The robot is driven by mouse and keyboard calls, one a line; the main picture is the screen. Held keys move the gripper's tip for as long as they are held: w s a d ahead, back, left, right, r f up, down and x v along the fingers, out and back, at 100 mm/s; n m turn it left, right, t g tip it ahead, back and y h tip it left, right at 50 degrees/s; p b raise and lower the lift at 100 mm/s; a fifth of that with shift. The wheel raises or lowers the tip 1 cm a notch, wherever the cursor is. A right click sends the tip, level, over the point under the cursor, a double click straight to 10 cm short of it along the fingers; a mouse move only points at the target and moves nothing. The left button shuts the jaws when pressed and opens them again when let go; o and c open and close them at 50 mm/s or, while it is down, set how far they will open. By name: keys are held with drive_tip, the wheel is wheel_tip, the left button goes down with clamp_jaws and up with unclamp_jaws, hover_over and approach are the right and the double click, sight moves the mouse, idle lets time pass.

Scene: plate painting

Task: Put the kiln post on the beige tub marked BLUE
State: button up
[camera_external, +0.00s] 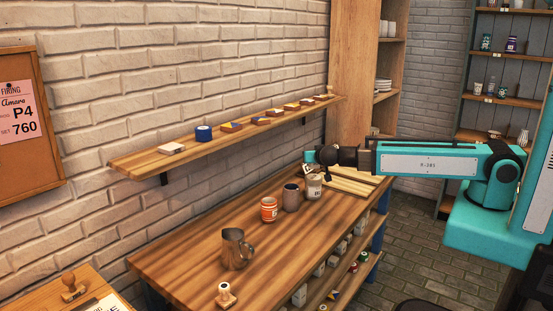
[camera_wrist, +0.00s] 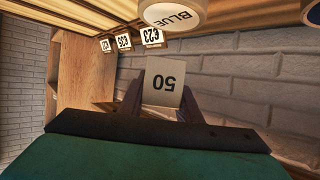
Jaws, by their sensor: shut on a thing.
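The kiln post is a pale beige block (camera_wrist: 163,80) with an upside-down "50" on its face in the wrist view. My gripper (camera_wrist: 162,98) is shut on it, with a dark finger on each side. In the external view my gripper (camera_external: 309,162) is above the workbench; the post is small and hard to make out there. The beige tub marked BLUE (camera_wrist: 172,14) is at the top edge of the wrist view, partly cut off, apart from the post in the picture. In the external view the tub (camera_external: 314,187) stands upright on the bench just below my gripper.
A stamp (camera_external: 226,296) is at the near end. A wall shelf (camera_external: 130,161) with small pieces runs above the bench. The bench's middle left is clear.

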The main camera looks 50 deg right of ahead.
sight(312, 166)
drive_tip(key=shift+f, duration=0.35)
drive_tip(key=shift+f, duration=0.15)
drive_tip(key=shift+f+p, duration=0.55)
drive_tip(key=shift+f, duration=1.1)
drive_tip(key=shift+f+b, duration=0.15)
drive_tip(key=shift+b, duration=0.2)
drive_tip(key=o, duration=1.2)
drive_tip(key=shift+c, duration=0.2)
drive_tip(key=shift+r+p, duration=0.25)
drive_tip(key=shift+p, duration=0.25)
